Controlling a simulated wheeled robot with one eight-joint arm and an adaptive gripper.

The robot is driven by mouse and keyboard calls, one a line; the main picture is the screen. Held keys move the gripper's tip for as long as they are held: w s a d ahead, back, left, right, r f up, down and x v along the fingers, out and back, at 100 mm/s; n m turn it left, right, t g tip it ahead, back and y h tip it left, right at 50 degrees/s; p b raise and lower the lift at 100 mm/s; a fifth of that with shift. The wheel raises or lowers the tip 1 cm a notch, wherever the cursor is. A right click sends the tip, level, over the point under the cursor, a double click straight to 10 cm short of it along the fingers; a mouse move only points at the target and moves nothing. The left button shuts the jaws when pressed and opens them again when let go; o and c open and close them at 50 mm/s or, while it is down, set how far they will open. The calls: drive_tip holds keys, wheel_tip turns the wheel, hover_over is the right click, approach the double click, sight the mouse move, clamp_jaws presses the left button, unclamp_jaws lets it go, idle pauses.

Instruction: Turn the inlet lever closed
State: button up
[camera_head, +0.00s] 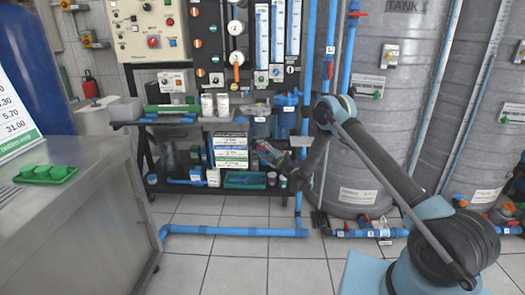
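Several valve levers show, and I cannot tell which is the inlet lever. A red lever (357,14) is on the blue pipe at the top, beside the tank. Another red lever (366,218) is on the low pipe at the foot of the left tank. An orange-red handle (237,59) is on the black panel. My gripper (264,151) is in front of the rack's lower shelves, left of the tall blue pipe, apart from these levers. It is small and dark here, and its fingers are not clear enough to show whether they are open or shut.
Two large grey tanks (373,125) stand at the right behind my arm. A tall blue pipe (303,185) and a low blue pipe (235,231) run by the rack. A steel counter (75,215) fills the left. The tiled floor (230,265) is clear in front.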

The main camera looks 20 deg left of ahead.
drive_tip(key=v, duration=0.8)
idle(0.4)
